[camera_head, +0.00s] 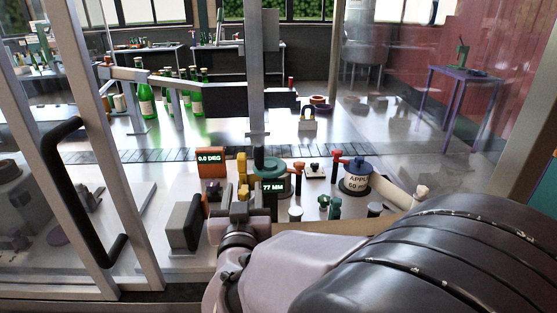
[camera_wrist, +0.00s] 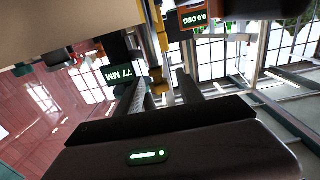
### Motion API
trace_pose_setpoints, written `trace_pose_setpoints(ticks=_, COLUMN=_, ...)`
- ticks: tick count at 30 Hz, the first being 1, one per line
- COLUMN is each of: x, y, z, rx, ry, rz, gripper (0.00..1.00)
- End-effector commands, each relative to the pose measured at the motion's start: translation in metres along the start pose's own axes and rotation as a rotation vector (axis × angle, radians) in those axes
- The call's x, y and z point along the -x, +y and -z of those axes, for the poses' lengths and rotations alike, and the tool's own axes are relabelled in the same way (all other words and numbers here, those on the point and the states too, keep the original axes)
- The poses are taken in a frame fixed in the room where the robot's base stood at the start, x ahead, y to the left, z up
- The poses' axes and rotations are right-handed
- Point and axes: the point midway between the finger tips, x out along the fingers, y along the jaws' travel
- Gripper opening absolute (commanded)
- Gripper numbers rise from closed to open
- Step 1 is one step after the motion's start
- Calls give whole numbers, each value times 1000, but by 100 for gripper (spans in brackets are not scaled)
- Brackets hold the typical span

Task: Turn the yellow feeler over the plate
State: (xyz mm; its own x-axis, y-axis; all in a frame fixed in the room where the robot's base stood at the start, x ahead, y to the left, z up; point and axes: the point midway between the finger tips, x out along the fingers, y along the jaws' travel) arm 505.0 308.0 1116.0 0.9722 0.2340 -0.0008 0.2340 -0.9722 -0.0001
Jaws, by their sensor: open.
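The yellow feeler (camera_head: 242,168) stands upright just left of the round green plate (camera_head: 270,168) in the head view. In the wrist view the feeler (camera_wrist: 156,38) comes down from the top edge, and its yellow end lies between my fingers. My gripper (camera_head: 240,204) is at the feeler's near side, low in front of it. In the wrist view my gripper (camera_wrist: 163,88) is open, with a finger on each side of the yellow end. I cannot tell whether either finger touches it. My gripper hides part of the feeler's lower portion.
An orange readout (camera_head: 210,158) shows 0.0 DEG, and a dark readout (camera_head: 272,187) shows 77 MM. A blue-topped pot (camera_head: 355,168) and a red-topped post (camera_head: 336,166) stand to the right. A grey box (camera_head: 184,222) is close on the left. Green bottles (camera_head: 146,100) stand behind.

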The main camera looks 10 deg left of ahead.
Motion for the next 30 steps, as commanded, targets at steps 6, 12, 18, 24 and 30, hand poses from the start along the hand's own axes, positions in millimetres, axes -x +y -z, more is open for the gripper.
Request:
trace_pose_setpoints(ticks=6, x=0, y=0, z=0, rx=0, ry=0, rz=0, gripper=45)
trace_pose_setpoints(ticks=12, x=0, y=0, z=0, rx=0, ry=0, rz=0, gripper=11)
trace_pose_setpoints(ticks=18, x=0, y=0, z=0, rx=0, ry=0, rz=1, gripper=0)
trace_pose_setpoints(ticks=24, x=0, y=0, z=-1, rx=0, ry=0, rz=29, gripper=0)
trace_pose_setpoints(ticks=30, x=0, y=2, z=-2, rx=1, ry=3, rz=129, gripper=0)
